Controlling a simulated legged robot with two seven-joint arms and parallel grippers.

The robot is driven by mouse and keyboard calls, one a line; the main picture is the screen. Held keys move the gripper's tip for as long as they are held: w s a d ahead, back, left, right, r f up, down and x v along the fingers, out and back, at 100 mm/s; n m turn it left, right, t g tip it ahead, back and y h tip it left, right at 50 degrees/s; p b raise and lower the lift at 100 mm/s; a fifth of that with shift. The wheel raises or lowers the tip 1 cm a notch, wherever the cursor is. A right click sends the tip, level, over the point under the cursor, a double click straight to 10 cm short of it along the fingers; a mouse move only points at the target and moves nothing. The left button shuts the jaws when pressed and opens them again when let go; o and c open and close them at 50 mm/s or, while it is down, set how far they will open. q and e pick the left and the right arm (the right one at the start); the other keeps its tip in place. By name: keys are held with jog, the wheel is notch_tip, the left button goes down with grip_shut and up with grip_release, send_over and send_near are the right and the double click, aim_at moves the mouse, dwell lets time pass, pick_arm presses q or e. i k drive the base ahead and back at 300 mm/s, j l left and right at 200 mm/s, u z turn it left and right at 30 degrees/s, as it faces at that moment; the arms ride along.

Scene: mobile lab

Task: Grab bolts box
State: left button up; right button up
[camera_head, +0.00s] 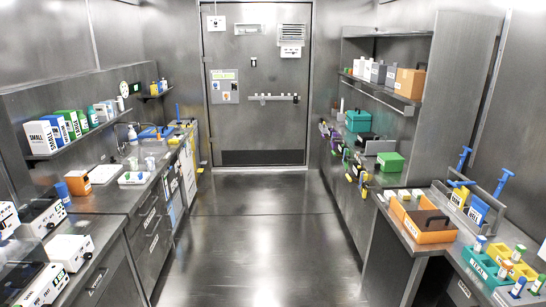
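No box can be read for certain as the bolts box. An orange open box (436,237) with a dark handle and a small white label stands on the right counter. A teal rack (483,266) with a white label stands in front of it, near the right edge. Boxes with large lettering, one a white box (40,138) reading "SMALL", stand on the left shelf. A brown box (409,83) is on the right shelf beside grey and white boxes. An orange box (78,183) is on the left counter. Neither of my grippers is in view.
A clear metal floor aisle (262,225) runs between the counters to a closed door (258,90). Further along the right counter are a teal case (357,121) and a green box (390,161). White instruments (68,252) crowd the near left counter.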

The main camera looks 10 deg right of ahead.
aim_at(363, 138)
jog(key=i+z, duration=0.1)
jog(key=i, duration=0.5)
jog(key=i+j+z, duration=0.1)
jog(key=i, duration=0.45)
jog(key=i+j+z, duration=0.1)
jog(key=i, duration=0.5)
jog(key=i+j+z, duration=0.1)
jog(key=i+j, duration=0.15)
jog(key=i, duration=0.3)
jog(key=i+j+z, duration=0.25)
jog(key=i+z, duration=0.15)
jog(key=i+j+z, duration=0.4)
jog(key=i, duration=0.15)
jog(key=i+j+z, duration=0.45)
jog(key=k+j, duration=0.05)
jog(key=k, duration=0.05)
